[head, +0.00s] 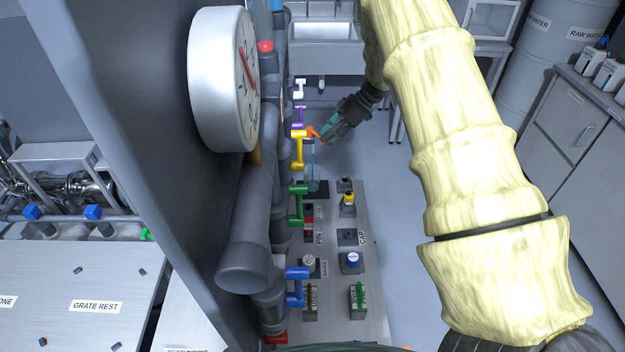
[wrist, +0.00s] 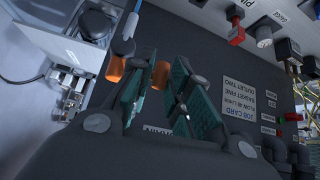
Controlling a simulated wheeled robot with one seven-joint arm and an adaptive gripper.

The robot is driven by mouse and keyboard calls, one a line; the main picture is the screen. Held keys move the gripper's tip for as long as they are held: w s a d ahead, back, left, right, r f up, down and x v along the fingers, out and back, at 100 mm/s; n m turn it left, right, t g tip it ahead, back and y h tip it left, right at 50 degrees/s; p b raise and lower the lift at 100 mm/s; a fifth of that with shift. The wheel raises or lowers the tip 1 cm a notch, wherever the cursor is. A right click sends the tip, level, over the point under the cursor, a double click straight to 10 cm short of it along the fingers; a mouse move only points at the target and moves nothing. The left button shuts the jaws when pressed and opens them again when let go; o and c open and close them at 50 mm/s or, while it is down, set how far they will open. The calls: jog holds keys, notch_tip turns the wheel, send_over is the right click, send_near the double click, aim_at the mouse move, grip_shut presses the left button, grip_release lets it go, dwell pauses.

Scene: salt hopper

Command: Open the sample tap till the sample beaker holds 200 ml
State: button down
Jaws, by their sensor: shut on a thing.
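The sample tap's orange handle (head: 314,131) sticks out to the right from the column of pipes in the head view. My gripper (head: 325,133) reaches it from the right, and its teal fingers are shut on it. In the wrist view the orange handle (wrist: 160,75) shows between the finger pads of my gripper (wrist: 157,88). A second orange piece (wrist: 117,68) is beside the left finger. A thin blue vertical streak, like a stream, runs below the tap to the small clear sample beaker (head: 313,185). The beaker's level and marks are too small to read.
A yellow lever (head: 299,146), green lever (head: 298,203) and blue lever (head: 297,287) stick out along the same pipes. A round gauge (head: 223,80) hangs at upper left. A bench panel (head: 340,275) with small fittings lies below.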

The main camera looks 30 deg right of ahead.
jog(key=shift+f, duration=0.2)
jog(key=d+n+g, duration=0.1)
jog(key=w+n+g, duration=0.1)
jog(key=n, duration=0.1)
jog(key=shift+w+d, duration=0.15)
jog(key=shift+d, duration=0.2)
jog(key=shift+f, duration=0.1)
dwell(7.0)
